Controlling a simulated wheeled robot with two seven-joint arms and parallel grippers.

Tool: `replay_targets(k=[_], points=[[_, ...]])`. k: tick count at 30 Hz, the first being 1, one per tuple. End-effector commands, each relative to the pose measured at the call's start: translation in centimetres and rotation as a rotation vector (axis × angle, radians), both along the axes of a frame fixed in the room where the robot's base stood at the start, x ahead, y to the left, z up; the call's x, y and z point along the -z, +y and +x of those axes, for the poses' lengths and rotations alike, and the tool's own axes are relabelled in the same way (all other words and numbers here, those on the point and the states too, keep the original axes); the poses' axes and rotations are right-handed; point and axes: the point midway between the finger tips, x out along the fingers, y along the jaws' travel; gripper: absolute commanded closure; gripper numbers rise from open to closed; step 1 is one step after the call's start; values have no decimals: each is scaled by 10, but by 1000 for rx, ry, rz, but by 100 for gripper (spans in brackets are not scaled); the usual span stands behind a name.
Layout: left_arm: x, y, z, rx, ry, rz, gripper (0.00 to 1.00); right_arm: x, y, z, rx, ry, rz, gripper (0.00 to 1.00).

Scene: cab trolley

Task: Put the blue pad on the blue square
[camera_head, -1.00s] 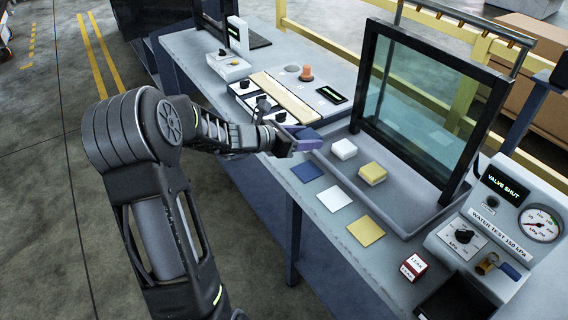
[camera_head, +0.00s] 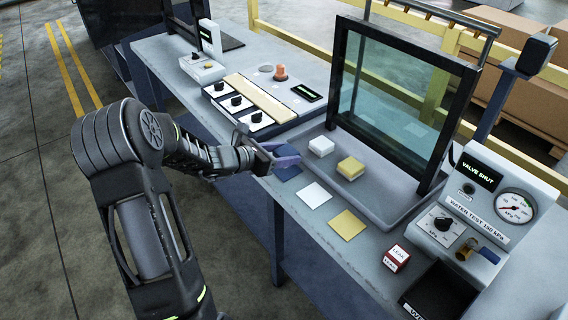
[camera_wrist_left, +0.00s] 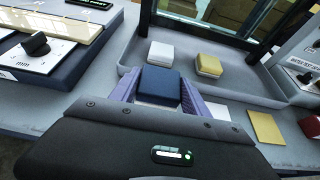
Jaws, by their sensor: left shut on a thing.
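My left gripper (camera_head: 284,161) is shut on the blue pad, close above the blue square (camera_head: 289,174) at the bench's front edge. In the left wrist view the dark blue pad (camera_wrist_left: 160,84) sits between the two purple fingers of the left gripper (camera_wrist_left: 158,90). The fingers mostly hide the pad in the head view. The blue square is partly covered by the gripper there, and I cannot tell whether the pad touches it. My right gripper is not in view.
A white pad (camera_head: 321,146) and a yellow pad (camera_head: 350,168) lie in the grey tray (camera_head: 385,205) below a framed glass pane. A white square (camera_head: 314,195) and a yellow square (camera_head: 348,225) lie along the front.

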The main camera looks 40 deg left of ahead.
Motion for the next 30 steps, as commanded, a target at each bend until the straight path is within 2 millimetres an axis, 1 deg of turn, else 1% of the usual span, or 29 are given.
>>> replay_targets(k=[2, 5, 10, 13, 21, 25, 26, 30], points=[[0, 0, 0, 0, 0, 0, 87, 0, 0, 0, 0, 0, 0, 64], [5, 0, 0, 0, 0, -1, 87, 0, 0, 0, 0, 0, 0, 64], [28, -1, 0, 0, 2, -4, 87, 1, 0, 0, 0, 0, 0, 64], [37, 0, 0, 0, 1, -2, 87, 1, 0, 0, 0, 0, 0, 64], [38, 0, 0, 0, 0, 0, 87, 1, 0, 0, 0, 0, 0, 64], [42, 0, 0, 0, 0, 0, 87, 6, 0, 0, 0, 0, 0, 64], [40, 0, 0, 0, 0, 0, 44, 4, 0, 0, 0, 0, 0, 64], [40, 0, 0, 0, 0, 0, 32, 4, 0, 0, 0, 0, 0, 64]])
